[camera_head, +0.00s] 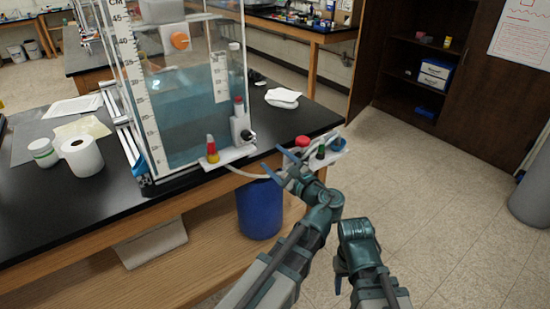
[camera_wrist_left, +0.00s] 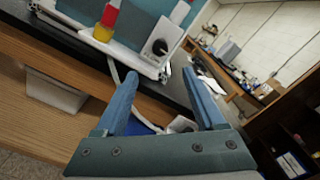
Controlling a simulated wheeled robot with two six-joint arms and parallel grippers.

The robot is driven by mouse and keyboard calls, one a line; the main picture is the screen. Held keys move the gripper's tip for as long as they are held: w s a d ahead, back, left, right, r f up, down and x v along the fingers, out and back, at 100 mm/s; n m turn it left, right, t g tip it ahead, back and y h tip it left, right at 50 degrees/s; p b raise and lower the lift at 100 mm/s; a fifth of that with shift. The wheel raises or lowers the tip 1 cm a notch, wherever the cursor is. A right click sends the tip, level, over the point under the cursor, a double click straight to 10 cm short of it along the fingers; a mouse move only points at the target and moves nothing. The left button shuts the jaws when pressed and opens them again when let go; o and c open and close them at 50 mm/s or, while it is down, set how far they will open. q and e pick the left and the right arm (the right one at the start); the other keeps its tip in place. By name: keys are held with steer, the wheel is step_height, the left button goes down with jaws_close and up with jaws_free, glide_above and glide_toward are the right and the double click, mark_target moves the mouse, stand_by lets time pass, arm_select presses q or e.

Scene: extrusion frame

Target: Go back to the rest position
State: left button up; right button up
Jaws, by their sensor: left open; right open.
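My left gripper (camera_head: 282,162) is at the front edge of the black bench, just right of the clear water tank (camera_head: 195,100). Its two blue fingers are apart and empty in the left wrist view (camera_wrist_left: 160,85), with the bench edge and a pale hose beyond them. My right gripper (camera_head: 340,284) is lower right, over the open floor, away from the bench. It points downward, is small in the picture and partly hidden by its own arm. I see nothing held in it.
A white base with a red knob (camera_head: 303,141) sits at the bench corner, close behind my left gripper. A blue bin (camera_head: 259,208) stands below the bench. Tiled floor (camera_head: 460,215) is clear at right, before a dark cabinet.

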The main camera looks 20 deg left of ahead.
arm_select(q)
steer(key=s+a+f+n+g+h, duration=0.2)
steer(key=s+f+n+g+h, duration=0.3)
steer(key=f, duration=0.4)
steer(key=s+a+f+n+g+h, duration=0.2)
steer(key=s+f+n+g+h, duration=0.15)
steer(key=f+n, duration=0.45)
steer(key=s+d+f+n+g+h, duration=0.1)
steer(key=s+d+f+n+h, duration=0.4)
steer(key=s+d+h, duration=0.15)
steer(key=s+d+r+m+g+y+p, duration=0.1)
steer(key=s+d+r+m+p, duration=0.2)
steer(key=s+d+r+p, duration=0.2)
steer(key=d+r+p, duration=0.3)
steer(key=d, duration=0.3)
steer(key=shift+d+r+m+y+p, duration=0.3)
steer(key=shift+d+r+m+y, duration=0.05)
steer(key=shift+m+y, duration=0.05)
